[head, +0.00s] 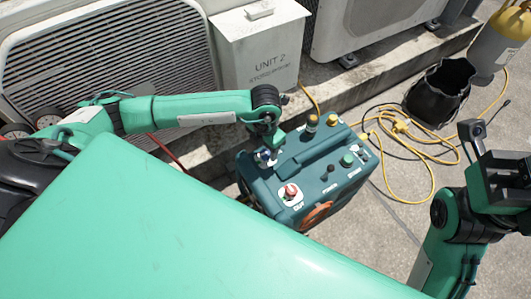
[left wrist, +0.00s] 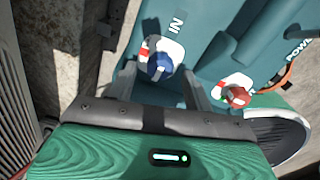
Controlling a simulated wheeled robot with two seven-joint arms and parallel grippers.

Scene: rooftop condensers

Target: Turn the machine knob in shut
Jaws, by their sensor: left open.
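The teal machine (head: 325,165) stands on the ground in front of my left arm. Its blue knob (left wrist: 160,66), on a white and red plate beside the letters IN, shows in the left wrist view; in the head view it is partly hidden by my gripper. A red knob (head: 290,191) sits nearer me on the same top and also shows in the wrist view (left wrist: 238,95). My left gripper (head: 269,146) is over the blue knob, open, with one finger on each side of it (left wrist: 161,82). Contact cannot be told. My right gripper (head: 497,165) is raised at the right, away from the machine; its jaws are unclear.
The machine top also has a raised handle, a yellow knob (head: 333,120) and a green knob (head: 347,159). A grey UNIT 2 box (head: 262,50) and condensers stand behind.

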